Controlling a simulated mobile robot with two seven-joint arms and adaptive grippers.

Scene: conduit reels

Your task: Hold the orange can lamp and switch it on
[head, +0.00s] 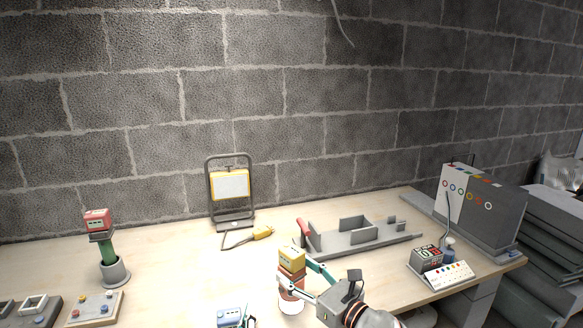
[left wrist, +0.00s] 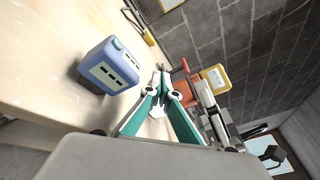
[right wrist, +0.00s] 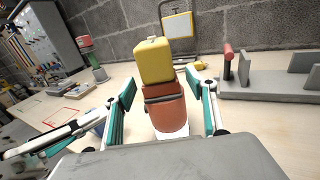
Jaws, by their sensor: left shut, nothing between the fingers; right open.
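The orange can lamp (head: 290,275) stands upright on the bench, with an orange-red body, a yellow block on top and a pale lower part. It also shows in the right wrist view (right wrist: 166,112). My right gripper (right wrist: 162,86) is open, with its fingers on either side of the orange body; I cannot tell whether they touch it. My left gripper (head: 250,321) is shut and empty at the bottom edge of the head view, left of the lamp. In the left wrist view its fingertips (left wrist: 161,88) meet beside a blue block (left wrist: 110,67).
A work light (head: 230,187) with a yellow plug (head: 262,232) stands behind the lamp. A grey tray with a red handle (head: 360,238) lies behind right. A red-topped green lamp (head: 106,250) stands left. A control box (head: 480,208) stands at far right.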

